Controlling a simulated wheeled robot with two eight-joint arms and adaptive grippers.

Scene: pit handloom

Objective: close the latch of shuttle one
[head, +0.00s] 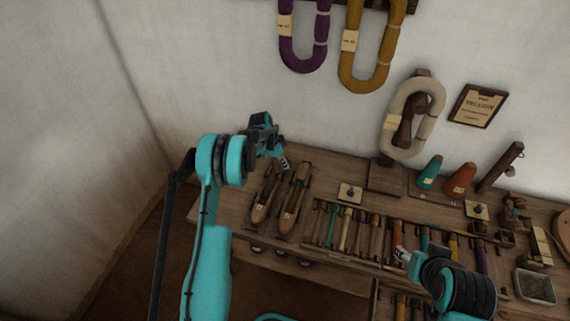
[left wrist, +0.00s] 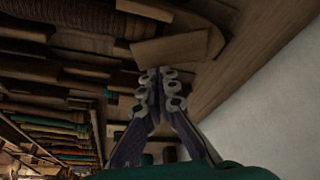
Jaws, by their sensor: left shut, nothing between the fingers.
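Two wooden boat-shaped shuttles lie side by side at the left of the bench, a left shuttle (head: 262,200) and a right shuttle (head: 291,204). I cannot tell which is shuttle one, and their latches are too small to make out. My left gripper (head: 284,163) is above the far ends of the shuttles. In the left wrist view its fingers (left wrist: 160,84) are together and empty, with the tips close to a pale wooden piece (left wrist: 172,48); contact cannot be judged. My right gripper (head: 401,254) is over the bobbin rack, its fingers too small to read.
A rack of several coloured bobbins (head: 345,228) lies right of the shuttles. A small labelled block (head: 350,193) stands behind it. A metal tray (head: 535,287) is at right.

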